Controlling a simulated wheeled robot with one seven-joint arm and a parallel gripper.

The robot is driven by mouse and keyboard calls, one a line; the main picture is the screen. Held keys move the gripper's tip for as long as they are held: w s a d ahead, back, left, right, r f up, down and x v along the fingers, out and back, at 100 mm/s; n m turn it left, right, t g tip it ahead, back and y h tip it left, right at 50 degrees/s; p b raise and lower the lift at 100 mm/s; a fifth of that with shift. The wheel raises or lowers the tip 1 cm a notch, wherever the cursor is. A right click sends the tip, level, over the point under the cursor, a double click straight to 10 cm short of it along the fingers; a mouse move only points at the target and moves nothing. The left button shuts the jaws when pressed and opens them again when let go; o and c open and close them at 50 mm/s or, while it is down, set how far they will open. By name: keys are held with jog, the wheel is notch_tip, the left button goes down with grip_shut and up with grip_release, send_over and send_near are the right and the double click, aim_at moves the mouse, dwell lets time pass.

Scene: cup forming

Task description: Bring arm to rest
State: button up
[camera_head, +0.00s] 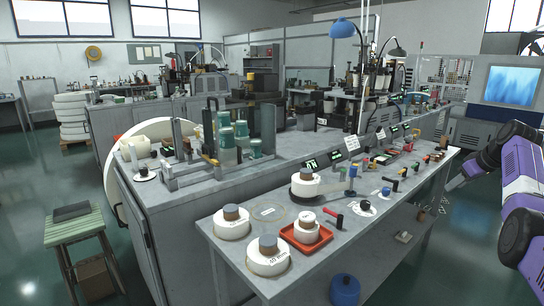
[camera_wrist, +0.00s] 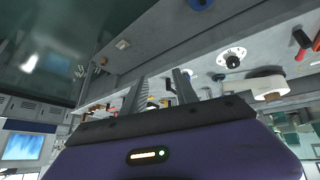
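My purple and black arm (camera_head: 526,200) is at the right edge of the head view, beside the right end of the front bench. Part of it runs out of the picture. In the wrist view my gripper (camera_wrist: 158,90) shows two grey fingers standing apart, with nothing held between them. The wrist view is turned over, with the bench top upside down beyond the fingers.
The front bench (camera_head: 237,262) bears white reels, a red tray (camera_head: 306,238) and several knobs and levers. A screen (camera_head: 511,86) stands behind my arm. A green-topped stool (camera_head: 72,222) is at left. Floor is clear at lower right.

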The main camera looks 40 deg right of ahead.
jog(key=w+a+f+m+t+h, duration=0.25)
jog(key=w+a+f+h, duration=0.35)
jog(key=w+f, duration=0.5)
jog(key=w+a+f+t+h, duration=0.1)
jog(key=w+a+f+t, duration=0.15)
jog(key=a, duration=1.15)
jog(key=w+a+f+t, duration=0.2)
jog(key=a+f, duration=0.1)
jog(key=a, duration=1.1)
jog(key=s+a+r+n+t+y, duration=0.1)
jog(key=s+a, duration=0.2)
jog(key=a, duration=0.6)
jog(key=s+a+r+n+t+y+p, duration=0.15)
jog(key=s+a, duration=0.25)
jog(key=a, duration=0.6)
jog(key=s+a+t+y, duration=0.1)
jog(key=s+a+t, duration=0.15)
jog(key=a, duration=0.65)
jog(key=s+a+n+g+y, duration=0.2)
jog(key=s+a+n+y, duration=0.3)
jog(key=s+a, duration=1)
jog(key=s+y, duration=0.2)
jog(key=y, duration=0.1)
jog(key=shift+r+g, duration=0.4)
